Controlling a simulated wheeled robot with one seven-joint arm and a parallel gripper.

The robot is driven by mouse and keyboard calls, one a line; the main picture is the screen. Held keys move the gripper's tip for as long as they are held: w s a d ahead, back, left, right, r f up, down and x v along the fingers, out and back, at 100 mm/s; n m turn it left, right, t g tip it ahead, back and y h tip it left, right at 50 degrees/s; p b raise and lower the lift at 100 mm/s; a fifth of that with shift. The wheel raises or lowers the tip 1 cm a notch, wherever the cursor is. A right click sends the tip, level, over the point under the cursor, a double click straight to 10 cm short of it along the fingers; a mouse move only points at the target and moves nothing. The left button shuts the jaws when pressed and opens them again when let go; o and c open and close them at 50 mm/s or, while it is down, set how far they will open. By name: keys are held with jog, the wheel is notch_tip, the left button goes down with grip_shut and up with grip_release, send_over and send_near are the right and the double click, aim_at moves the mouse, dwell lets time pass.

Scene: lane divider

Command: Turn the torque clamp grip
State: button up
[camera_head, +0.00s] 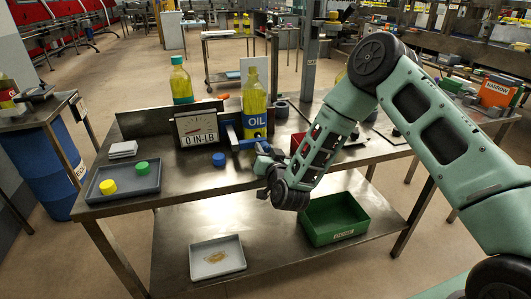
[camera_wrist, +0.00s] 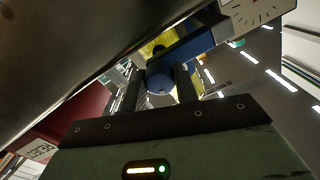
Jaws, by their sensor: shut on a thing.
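The torque clamp (camera_head: 231,138) is blue and stands on the steel table beside the oil bottle (camera_head: 254,100). Its dial gauge (camera_head: 197,129) reads 0 IN-LB. My gripper (camera_head: 262,158) is at the front of the clamp, low over the table. In the wrist view, my gripper (camera_wrist: 161,82) has its two dark fingers shut on the round blue clamp grip (camera_wrist: 160,80), one finger on each side. The clamp's blue bar (camera_wrist: 194,45) runs behind the grip, with the gauge (camera_wrist: 258,12) at the top right. My wrist partly hides the grip in the head view.
A blue cap (camera_head: 218,159) lies just left of my gripper. A grey tray (camera_head: 124,182) with yellow and green caps is at the left. A second capped bottle (camera_head: 181,82) stands behind the gauge. A green bin (camera_head: 335,218) and a grey tray (camera_head: 217,257) sit on the lower shelf.

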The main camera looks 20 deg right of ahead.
jog(key=shift+f, duration=0.1)
jog(key=o, duration=1)
jog(key=shift+s, duration=0.1)
jog(key=shift+s+b, duration=2.3)
jog(key=shift+s, duration=6.4)
